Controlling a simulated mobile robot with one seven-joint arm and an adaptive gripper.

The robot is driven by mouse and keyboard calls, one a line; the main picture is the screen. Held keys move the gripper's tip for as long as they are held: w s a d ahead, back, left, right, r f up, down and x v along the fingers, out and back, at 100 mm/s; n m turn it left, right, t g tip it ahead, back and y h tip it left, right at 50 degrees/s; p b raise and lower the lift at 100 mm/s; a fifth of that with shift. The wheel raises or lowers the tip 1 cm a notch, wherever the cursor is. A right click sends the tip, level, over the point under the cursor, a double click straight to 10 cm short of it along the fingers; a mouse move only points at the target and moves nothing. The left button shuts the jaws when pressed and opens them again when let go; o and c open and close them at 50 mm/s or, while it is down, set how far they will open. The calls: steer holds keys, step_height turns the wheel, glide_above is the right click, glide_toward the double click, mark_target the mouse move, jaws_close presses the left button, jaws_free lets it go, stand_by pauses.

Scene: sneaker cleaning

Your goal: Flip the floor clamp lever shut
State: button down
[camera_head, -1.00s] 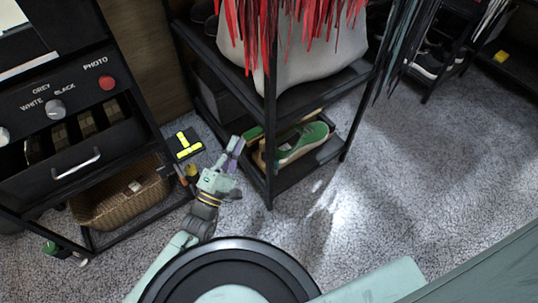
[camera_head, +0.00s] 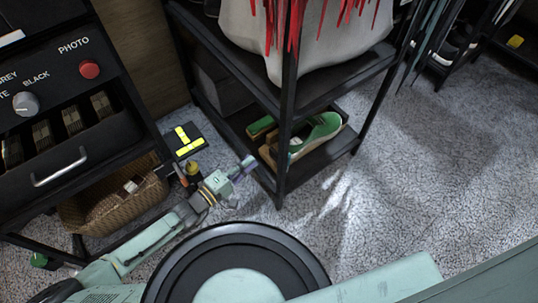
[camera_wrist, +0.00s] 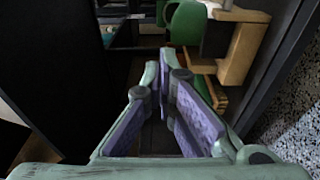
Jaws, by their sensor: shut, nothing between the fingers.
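My gripper (camera_head: 247,164) is shut and empty, low over the carpet beside the front leg of the middle rack. Its purple-padded fingers (camera_wrist: 164,68) fill the middle of the wrist view and point into the lower shelf area. A black plate with a yellow T-shaped part (camera_head: 186,139) lies on the floor left of the rack, beyond my gripper and apart from it. It may be the floor clamp, but I cannot make out a lever for certain. In the wrist view the plate cannot be identified.
The rack's low shelf holds a green sneaker (camera_head: 316,131) and a tan wooden piece (camera_wrist: 242,48). A black cabinet (camera_head: 60,75) with a wicker basket (camera_head: 110,205) below stands left. An orange-and-yellow item (camera_head: 192,170) stands beside my wrist. Carpet (camera_head: 430,190) is clear at right.

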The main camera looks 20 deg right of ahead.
steer(key=d+b, duration=0.2)
steer(key=d, duration=0.7)
steer(key=shift+w+d+b, duration=0.15)
steer(key=shift+w+b, duration=0.15)
steer(key=shift+b, duration=0.05)
steer(key=shift+d, duration=0.15)
